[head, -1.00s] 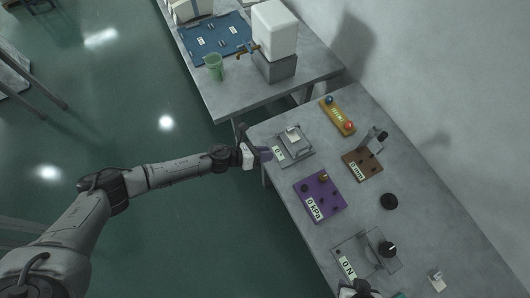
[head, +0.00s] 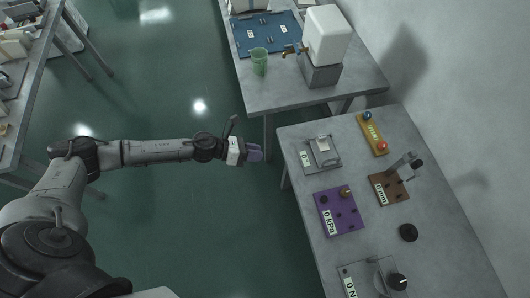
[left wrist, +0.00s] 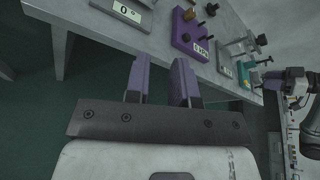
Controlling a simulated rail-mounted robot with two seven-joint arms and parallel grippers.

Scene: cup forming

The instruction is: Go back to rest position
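My left gripper (head: 254,152) hangs over the floor just left of the instrument table, apart from the table and its devices. In the left wrist view its two purple-tipped fingers (left wrist: 161,82) stand apart with nothing between them, so it is open and empty. My right gripper cannot be made out in the head view. A white and dark arm part, apparently of my right arm (left wrist: 297,82), shows at the right edge of the left wrist view, too small to read its fingers.
The instrument table (head: 290,135) carries a purple kPa device (head: 338,222), a brown mm device (head: 380,188), a yellow block (head: 372,133) and grey devices. The back table (head: 247,98) holds a green cup (head: 259,62) and a white dispenser (head: 327,35).

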